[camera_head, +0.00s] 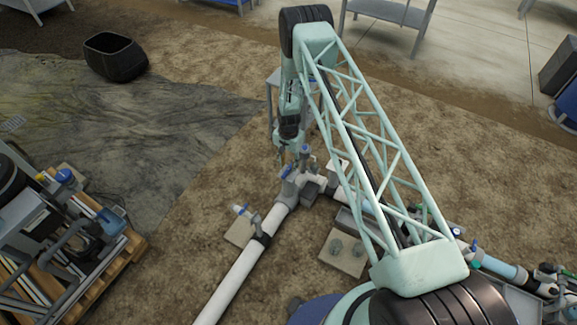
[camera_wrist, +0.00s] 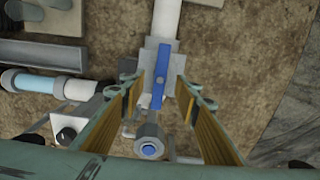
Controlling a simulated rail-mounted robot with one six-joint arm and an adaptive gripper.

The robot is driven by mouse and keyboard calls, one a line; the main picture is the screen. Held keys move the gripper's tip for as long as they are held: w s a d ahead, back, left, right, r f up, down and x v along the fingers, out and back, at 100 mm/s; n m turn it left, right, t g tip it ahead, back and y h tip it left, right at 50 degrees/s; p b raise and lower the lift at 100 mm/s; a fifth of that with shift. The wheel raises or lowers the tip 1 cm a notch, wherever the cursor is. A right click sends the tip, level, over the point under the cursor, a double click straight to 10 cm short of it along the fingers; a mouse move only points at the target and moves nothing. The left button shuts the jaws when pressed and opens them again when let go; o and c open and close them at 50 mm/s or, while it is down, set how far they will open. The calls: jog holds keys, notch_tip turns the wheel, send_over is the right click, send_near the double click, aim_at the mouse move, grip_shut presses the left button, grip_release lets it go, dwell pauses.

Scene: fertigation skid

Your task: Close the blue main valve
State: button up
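The blue main valve shows in the wrist view as a long blue lever (camera_wrist: 160,72) on a grey valve body, in line with the white pipe (camera_wrist: 167,16) beyond it. My gripper (camera_wrist: 161,80) is open, with one finger on each side of the lever and visible gaps on both sides. In the head view my gripper (camera_head: 293,158) points down over the pipe junction, where a blue handle (camera_head: 286,172) shows beside it. The fingertips are small there, and whether they touch anything is hard to tell.
A grey hex fitting with a blue centre (camera_wrist: 148,149) stands close below the lever in the wrist view. A pipe with a light blue section (camera_wrist: 42,82) lies left. Another blue-handled valve (camera_head: 241,209) stands beside the white pipe (camera_head: 243,268). A loaded pallet (camera_head: 125,252) is at left.

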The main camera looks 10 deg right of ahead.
aim_at(288, 169)
jog(key=shift+f, duration=0.15)
dwell(0.4)
jog(key=shift+f+b, duration=1.6)
jog(key=shift+f, duration=0.5)
jog(key=c, duration=0.9)
